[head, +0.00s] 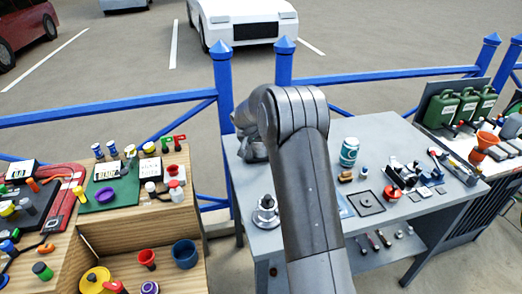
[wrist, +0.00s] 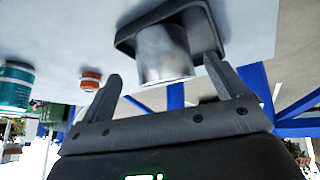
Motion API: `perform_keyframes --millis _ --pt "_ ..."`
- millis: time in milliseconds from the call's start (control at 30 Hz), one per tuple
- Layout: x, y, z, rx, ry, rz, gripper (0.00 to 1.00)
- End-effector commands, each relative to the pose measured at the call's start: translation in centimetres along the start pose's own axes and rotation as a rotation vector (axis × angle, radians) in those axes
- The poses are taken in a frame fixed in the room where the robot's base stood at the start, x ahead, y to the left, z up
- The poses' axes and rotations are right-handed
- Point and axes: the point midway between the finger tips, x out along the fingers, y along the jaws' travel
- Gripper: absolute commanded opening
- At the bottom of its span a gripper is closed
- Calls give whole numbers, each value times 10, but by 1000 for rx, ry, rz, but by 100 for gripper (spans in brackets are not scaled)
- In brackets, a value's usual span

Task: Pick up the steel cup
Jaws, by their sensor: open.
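The steel cup (wrist: 163,54) is a plain silver cylinder in the upper middle of the wrist view. It appears to stand in or against a dark shallow tray (wrist: 126,38); the exact contact is unclear. My gripper (wrist: 162,68) is open, with one finger on each side of the cup in the picture. The right finger looks close to the cup and there is a wider gap on the left. I cannot tell whether either finger touches it. In the head view my arm hides the cup, and the fingers cannot be made out.
The grey workbench (head: 393,136) carries a teal can (head: 349,152), a flanged metal part (head: 265,213), a dark square plate (head: 367,201) and small parts. The wrist view shows an orange-banded jar (wrist: 91,79) left of my gripper. A blue railing (head: 390,75) runs behind.

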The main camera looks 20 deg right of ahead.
Motion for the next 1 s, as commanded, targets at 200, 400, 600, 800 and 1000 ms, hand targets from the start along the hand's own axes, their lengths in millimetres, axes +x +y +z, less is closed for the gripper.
perform_keyframes --millis 200,400,600,800,1000 --pt "29 -4 -6 1 -2 1 90" --pt "46 -4 -6 1 0 0 90" --pt "46 -4 -6 0 0 0 90" --pt "46 -4 -6 0 0 1 76" --pt "46 -4 -6 0 0 1 60"
